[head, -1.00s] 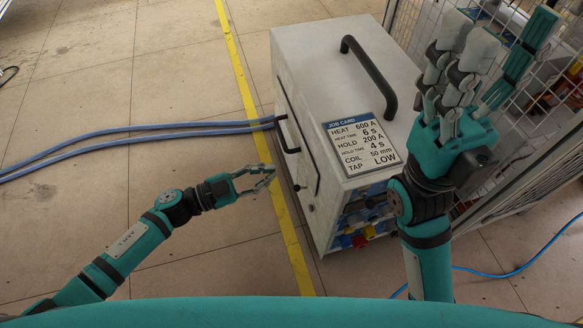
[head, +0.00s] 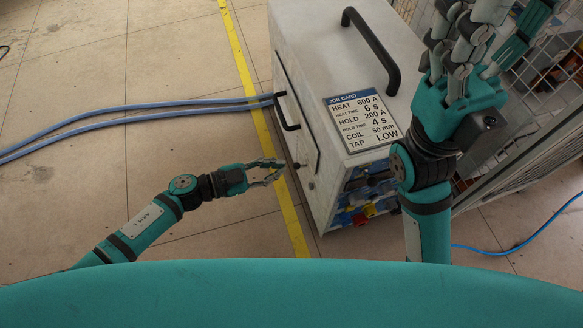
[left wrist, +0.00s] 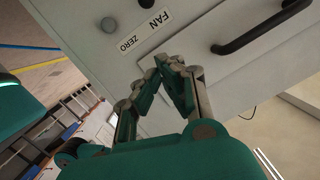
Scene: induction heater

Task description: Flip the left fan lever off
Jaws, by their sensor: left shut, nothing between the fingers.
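The grey heater cabinet (head: 300,60) stands right of my left gripper (head: 275,170). The gripper is shut and empty, its tips close to the cabinet's left side. In the left wrist view the gripper's tips (left wrist: 168,65) meet in front of a pale panel, just below a label reading FAN and ZERO (left wrist: 145,32). Whether the tips touch the panel is unclear. My right gripper (head: 490,25) is raised at the right, fingers spread.
A black side handle (left wrist: 265,27) is on the panel, and a black top handle (head: 371,50) is on the cabinet. A job card (head: 362,122) lies on top. Blue hoses (head: 150,112) run left across the floor. A wire cage (head: 555,110) stands at the right.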

